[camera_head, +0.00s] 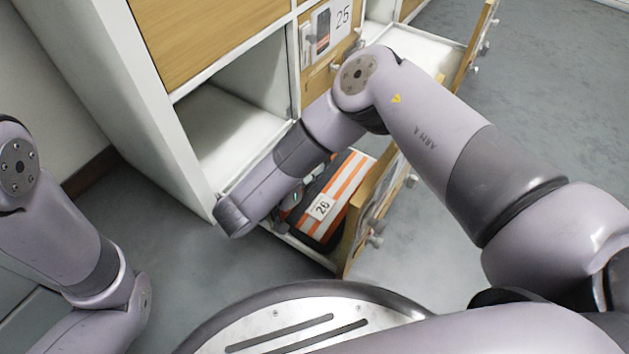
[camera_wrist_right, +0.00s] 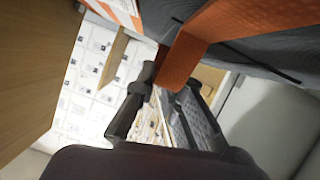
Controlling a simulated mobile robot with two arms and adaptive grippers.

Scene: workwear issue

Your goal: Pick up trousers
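In the head view, folded dark trousers with orange and pale stripes and a "26" label (camera_head: 322,207) lie in the open low drawer (camera_head: 350,240). My right arm reaches over this drawer, and its gripper is hidden there behind the forearm. In the right wrist view, dark fabric with an orange band (camera_wrist_right: 205,35) fills the top. My right gripper (camera_wrist_right: 171,84) has its fingertips close on either side of the band's folded edge and appears shut on it. My left arm is at the left edge; its gripper is out of view.
A white cabinet (camera_head: 185,140) with wooden fronts stands behind, with an empty open compartment (camera_head: 230,130). Another drawer (camera_head: 475,50) is pulled out at the upper right. A wooden divider (camera_wrist_right: 114,58) stands in the drawer in the wrist view. Grey floor is clear at right.

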